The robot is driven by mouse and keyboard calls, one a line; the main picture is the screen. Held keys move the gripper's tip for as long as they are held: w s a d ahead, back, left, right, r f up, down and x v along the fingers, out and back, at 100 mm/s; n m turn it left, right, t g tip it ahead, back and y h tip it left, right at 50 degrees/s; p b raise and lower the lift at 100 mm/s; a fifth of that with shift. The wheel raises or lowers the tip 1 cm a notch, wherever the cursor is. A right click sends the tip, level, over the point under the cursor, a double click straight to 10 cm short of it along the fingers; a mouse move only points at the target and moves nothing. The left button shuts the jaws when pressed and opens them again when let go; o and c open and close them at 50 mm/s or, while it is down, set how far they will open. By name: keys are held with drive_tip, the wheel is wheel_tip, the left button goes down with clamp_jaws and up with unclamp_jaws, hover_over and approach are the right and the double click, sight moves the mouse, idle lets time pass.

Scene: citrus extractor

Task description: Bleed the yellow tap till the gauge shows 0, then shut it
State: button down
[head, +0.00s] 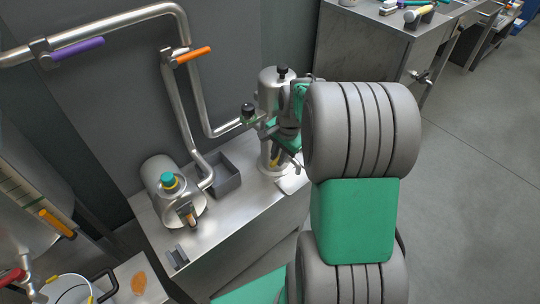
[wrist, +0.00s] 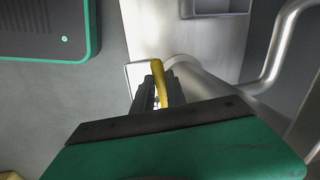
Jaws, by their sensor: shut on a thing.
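The yellow tap handle (wrist: 158,76) stands out between the dark fingers of my gripper (wrist: 154,84) in the wrist view. My gripper is shut on it. In the head view my gripper (head: 284,152) is at the upright steel cylinder (head: 272,82) at the back of the bench, and only a small yellow bit shows there. My arm hides part of the cylinder and the tap. I cannot make out a gauge face or its reading in either view.
Pipes with a purple lever (head: 78,48) and an orange lever (head: 193,55) run along the wall at left. A teal-capped steel machine (head: 160,174) and a grey open bin (head: 224,180) share the steel bench (head: 232,214). Open floor (head: 475,200) lies at right.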

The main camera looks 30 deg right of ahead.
idle(0.4)
drive_tip(key=c, duration=1.3)
unclamp_jaws()
drive_tip(key=shift+c, duration=0.2)
wheel_tip(320, 180, up, 8)
drive_tip(key=s+p, duration=0.1)
drive_tip(key=shift+s+d+f+p, duration=0.2)
drive_tip(key=shift+d+p, duration=0.05)
drive_tip(key=shift+p, duration=0.15)
drive_tip(key=shift+c, duration=0.2)
